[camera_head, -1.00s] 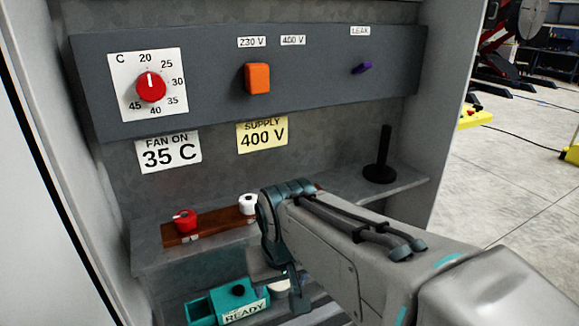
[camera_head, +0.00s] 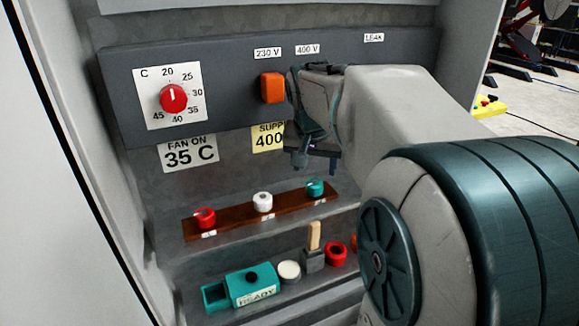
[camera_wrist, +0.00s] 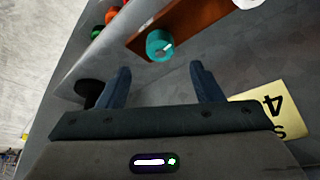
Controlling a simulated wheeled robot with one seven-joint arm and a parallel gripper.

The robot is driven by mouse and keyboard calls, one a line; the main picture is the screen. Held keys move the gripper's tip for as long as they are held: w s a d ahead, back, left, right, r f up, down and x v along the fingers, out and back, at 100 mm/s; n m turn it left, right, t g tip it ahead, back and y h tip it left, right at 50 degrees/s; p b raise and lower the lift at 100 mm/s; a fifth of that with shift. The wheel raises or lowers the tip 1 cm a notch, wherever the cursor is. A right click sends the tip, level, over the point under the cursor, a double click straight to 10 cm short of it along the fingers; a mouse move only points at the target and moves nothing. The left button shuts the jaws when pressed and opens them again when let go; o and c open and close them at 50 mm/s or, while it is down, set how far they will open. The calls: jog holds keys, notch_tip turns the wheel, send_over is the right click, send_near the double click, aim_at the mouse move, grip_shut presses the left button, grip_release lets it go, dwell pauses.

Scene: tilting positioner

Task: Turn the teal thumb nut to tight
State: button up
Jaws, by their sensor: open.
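The teal thumb nut (camera_head: 315,188) sits at the right end of a brown wooden strip (camera_head: 240,212) on the upper shelf. It also shows in the wrist view (camera_wrist: 159,45), beyond my fingertips and roughly between them, with a pale mark on its top. My gripper (camera_head: 318,160) is above the nut, apart from it, in front of the back panel. In the wrist view, my gripper's two dark fingers (camera_wrist: 160,78) are spread wide with nothing between them.
A white nut (camera_head: 263,202) and a red nut (camera_head: 204,218) share the strip. A teal READY box (camera_head: 252,287), a pale round piece (camera_head: 289,271) and a red ring (camera_head: 336,254) are on the lower shelf. An orange switch (camera_head: 272,88) is left of my gripper.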

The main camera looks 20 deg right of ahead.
aim_at(315, 183)
jog(key=x, duration=0.7)
jog(key=shift+w+f+p, duration=0.15)
jog(key=shift+f+p, duration=0.05)
jog(key=shift+p, duration=0.2)
jog(key=c, duration=1)
